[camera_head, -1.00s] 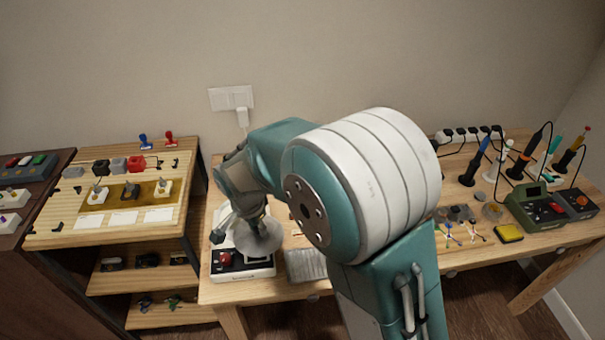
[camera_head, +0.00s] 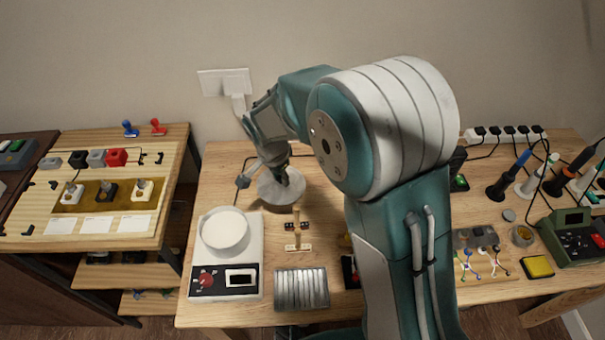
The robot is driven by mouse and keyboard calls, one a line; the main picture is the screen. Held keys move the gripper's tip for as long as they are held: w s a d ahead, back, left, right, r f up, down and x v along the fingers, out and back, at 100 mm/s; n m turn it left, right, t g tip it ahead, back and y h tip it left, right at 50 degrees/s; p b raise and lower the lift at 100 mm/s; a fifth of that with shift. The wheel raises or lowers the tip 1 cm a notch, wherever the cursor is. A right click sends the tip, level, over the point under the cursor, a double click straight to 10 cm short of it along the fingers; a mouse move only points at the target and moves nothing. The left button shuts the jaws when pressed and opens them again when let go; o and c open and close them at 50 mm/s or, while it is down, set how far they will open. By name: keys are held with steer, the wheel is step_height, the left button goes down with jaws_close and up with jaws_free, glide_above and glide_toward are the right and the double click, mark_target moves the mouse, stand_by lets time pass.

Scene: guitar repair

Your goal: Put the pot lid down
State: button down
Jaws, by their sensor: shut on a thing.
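My gripper (camera_head: 284,174) points down and is shut on the pot lid (camera_head: 268,189), a grey round disc. The lid is over the middle-left of the wooden table (camera_head: 325,207), behind and to the right of the white appliance (camera_head: 253,262). Its round white pot (camera_head: 224,231) shows uncovered. A brownish edge shows under the lid's front; I cannot tell whether the lid touches a surface. My fingertips are partly hidden by the lid and wrist.
A small wooden stand (camera_head: 297,231) is just in front of the lid. A ribbed metal tray (camera_head: 301,289) lies nearer the front. Soldering tools and a green station (camera_head: 573,238) fill the right side. A wooden rack (camera_head: 150,222) stands left of the table.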

steer(key=w+d+f, duration=0.2)
steer(key=w, duration=0.1)
steer(key=w+d+f, duration=0.1)
steer(key=w+f, duration=0.2)
steer(key=w+d+f, duration=0.2)
steer(key=w, duration=0.1)
steer(key=shift+d+f, duration=0.25)
steer(key=shift+d, duration=0.05)
steer(key=shift+w+f, duration=0.4)
steer(key=shift+f, duration=0.05)
steer(key=shift+w+d+f, duration=0.15)
steer(key=shift+f, duration=0.75)
steer(key=shift+w+d+f, duration=0.1)
steer(key=shift+f, duration=0.8)
steer(key=c, duration=0.5)
jaws_free()
steer(key=shift+a, duration=0.1)
